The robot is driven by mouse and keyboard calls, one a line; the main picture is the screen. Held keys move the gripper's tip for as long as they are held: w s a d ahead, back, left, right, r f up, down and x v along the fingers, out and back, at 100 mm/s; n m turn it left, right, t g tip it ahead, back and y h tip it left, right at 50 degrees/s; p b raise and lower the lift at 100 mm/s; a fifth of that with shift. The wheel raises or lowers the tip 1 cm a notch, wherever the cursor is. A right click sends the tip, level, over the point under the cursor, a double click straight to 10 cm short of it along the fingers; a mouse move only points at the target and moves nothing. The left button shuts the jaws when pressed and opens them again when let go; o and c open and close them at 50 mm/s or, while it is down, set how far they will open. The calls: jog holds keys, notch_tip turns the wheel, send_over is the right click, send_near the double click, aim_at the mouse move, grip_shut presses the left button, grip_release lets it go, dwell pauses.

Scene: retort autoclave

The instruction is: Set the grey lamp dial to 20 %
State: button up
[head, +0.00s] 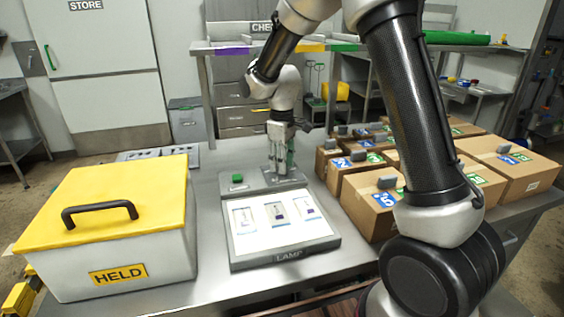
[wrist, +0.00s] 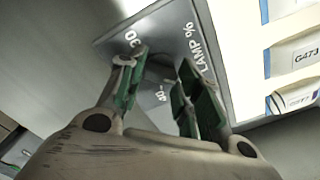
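The lamp dial's grey panel (head: 290,183) sits behind the right part of the lamp box (head: 282,262). My gripper (head: 279,168) points down over this panel, and its fingers hide the dial in the head view. In the wrist view, my gripper (wrist: 158,72) has its two green-padded fingers apart. A small dark grey part, apparently the dial (wrist: 157,73), shows in the gap between them. I cannot tell whether the pads touch it. The panel reads "LAMP %" with some scale numbers, partly covered by the fingers. The dial's pointer cannot be made out.
The lit lamp box top bears several pouches. A green button (head: 237,178) stands left of the dial panel. A white bin with a yellow lid (head: 112,200), marked HELD, is at left. Several cardboard boxes (head: 368,205) stand close on the right.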

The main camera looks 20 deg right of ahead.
jog(key=shift+o, duration=1.4)
notch_tip(320, 180, up, 12)
